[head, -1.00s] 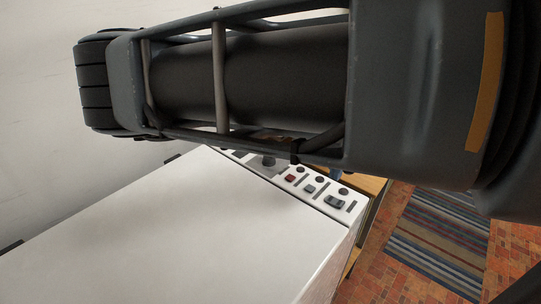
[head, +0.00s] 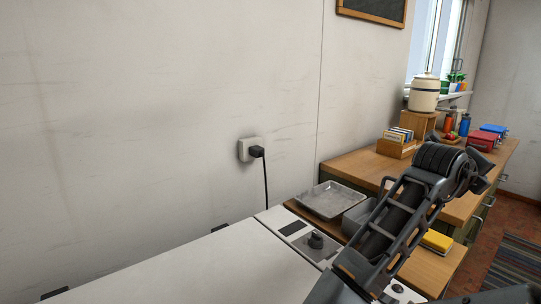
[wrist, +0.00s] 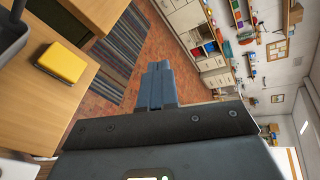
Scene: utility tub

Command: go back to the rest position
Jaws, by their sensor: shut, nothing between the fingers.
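My gripper (wrist: 158,85) shows in the wrist view with its two blue-grey fingers together and nothing between them. It points out over the room, away from any object close by. In the head view my dark arm rises at the lower right, in front of the wooden counter (head: 350,165). The gripper's fingertips cannot be made out in the head view.
A white machine top (head: 190,270) with a black knob (head: 316,240) fills the lower foreground. A metal tray (head: 332,200) and a yellow sponge (head: 437,241) lie on the wooden surface beside it. A plugged-in cord (head: 265,185) hangs from the wall outlet. A striped rug (wrist: 105,55) lies on the brick floor.

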